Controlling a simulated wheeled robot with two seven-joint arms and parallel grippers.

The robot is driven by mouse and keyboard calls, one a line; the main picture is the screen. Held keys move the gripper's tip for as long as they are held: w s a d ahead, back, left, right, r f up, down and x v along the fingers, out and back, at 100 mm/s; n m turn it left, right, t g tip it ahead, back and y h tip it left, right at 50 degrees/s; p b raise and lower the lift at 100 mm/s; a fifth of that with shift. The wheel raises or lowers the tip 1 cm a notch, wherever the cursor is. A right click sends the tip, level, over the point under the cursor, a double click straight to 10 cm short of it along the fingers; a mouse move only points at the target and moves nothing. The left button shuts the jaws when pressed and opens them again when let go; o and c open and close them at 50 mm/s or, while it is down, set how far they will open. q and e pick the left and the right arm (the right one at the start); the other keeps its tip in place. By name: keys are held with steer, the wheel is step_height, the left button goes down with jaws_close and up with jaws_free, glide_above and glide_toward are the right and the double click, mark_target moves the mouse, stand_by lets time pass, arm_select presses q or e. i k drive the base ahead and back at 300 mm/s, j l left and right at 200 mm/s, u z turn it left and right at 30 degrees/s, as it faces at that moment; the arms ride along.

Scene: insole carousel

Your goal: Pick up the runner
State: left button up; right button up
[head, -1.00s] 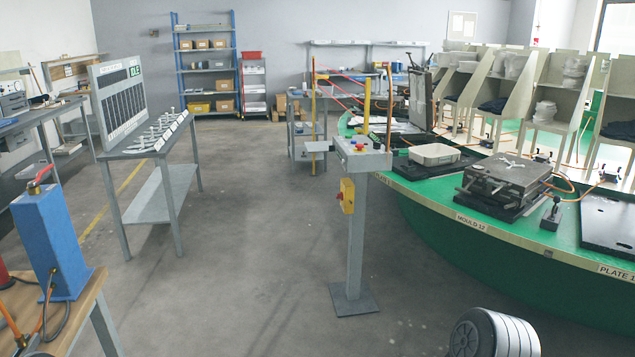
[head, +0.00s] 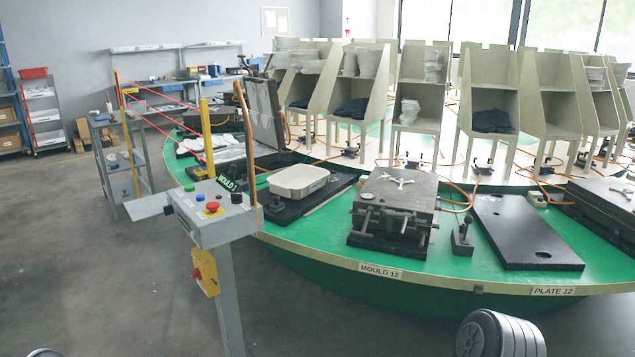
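A small white branched piece (head: 396,179), which looks like the runner, lies flat on top of the closed grey metal mould (head: 393,205). The mould sits on the green carousel rim (head: 330,250) above the MOULD 12 label. Nothing of mine touches the piece. Neither gripper shows in the head view.
A control post (head: 215,215) with buttons stands in front of the carousel, left of the mould. A white tray (head: 299,181) is left of the mould; a black plate (head: 524,232) and small lever block (head: 462,239) are right. Floor at left is clear.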

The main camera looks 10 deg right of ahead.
mark_target(392, 180)
steer(key=i+j+z, duration=0.15)
steer(key=i+z, duration=0.3)
steer(key=i+j+z, duration=0.25)
steer(key=z, duration=0.25)
steer(key=i+j+z, duration=0.55)
steer(key=j+z, duration=0.4)
